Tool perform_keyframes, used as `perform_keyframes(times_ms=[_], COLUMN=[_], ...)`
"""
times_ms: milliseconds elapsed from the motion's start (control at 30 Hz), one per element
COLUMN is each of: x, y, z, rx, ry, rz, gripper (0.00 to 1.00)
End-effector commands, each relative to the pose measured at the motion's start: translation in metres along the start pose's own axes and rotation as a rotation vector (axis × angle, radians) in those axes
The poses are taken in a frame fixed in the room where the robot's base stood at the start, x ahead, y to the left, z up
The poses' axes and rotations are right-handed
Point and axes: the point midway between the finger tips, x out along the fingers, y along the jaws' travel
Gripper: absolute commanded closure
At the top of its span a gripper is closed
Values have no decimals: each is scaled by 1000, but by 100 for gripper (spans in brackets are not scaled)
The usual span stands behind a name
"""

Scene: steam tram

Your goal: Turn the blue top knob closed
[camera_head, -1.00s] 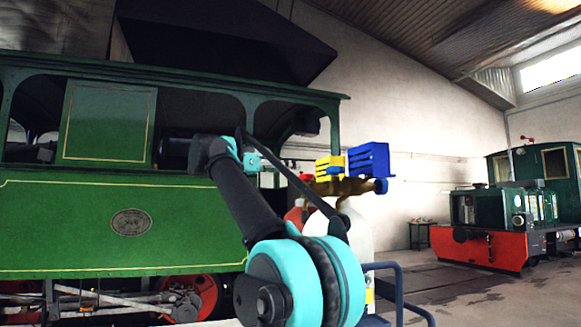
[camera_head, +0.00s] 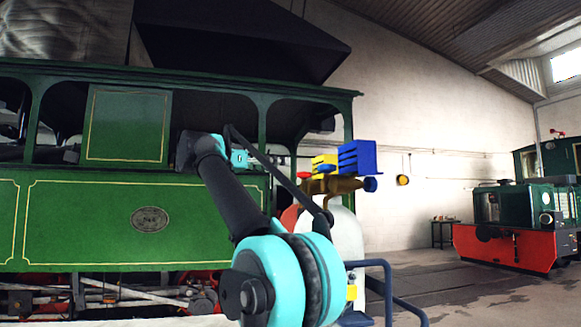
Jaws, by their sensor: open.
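A blue round knob (camera_head: 371,184) is at the right end of a brass valve body (camera_head: 340,185). Above the valve are a blue ribbed block (camera_head: 357,156) and a smaller yellow block (camera_head: 324,161). A red part (camera_head: 303,175) shows at the valve's left. The valve sits over a white cylinder (camera_head: 347,235), partly hidden by my arm. A red cylinder (camera_head: 289,217) is behind my arm. I cannot tell from here how far the knob is turned. My teal and black arm stands left of the valve, and I cannot make out my gripper's fingers.
A blue tubular rail (camera_head: 385,275) stands low in front of the cylinders. A green steam tram (camera_head: 85,220) fills the left. A red and green locomotive (camera_head: 503,246) and a small dark table (camera_head: 445,234) are at the right. Open floor lies between.

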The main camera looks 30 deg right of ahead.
Motion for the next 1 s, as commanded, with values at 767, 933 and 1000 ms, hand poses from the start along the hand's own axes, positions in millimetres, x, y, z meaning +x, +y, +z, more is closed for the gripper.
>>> perform_keyframes(times_ms=[767, 933, 1000], x=[1, 1, 1], y=[2, 2, 2], z=[-3, -4, -4], rx=[-1705, -2108, -2274], ry=[8, 12, 14], rz=[-6, -6, -6], gripper=[37, 37, 37])
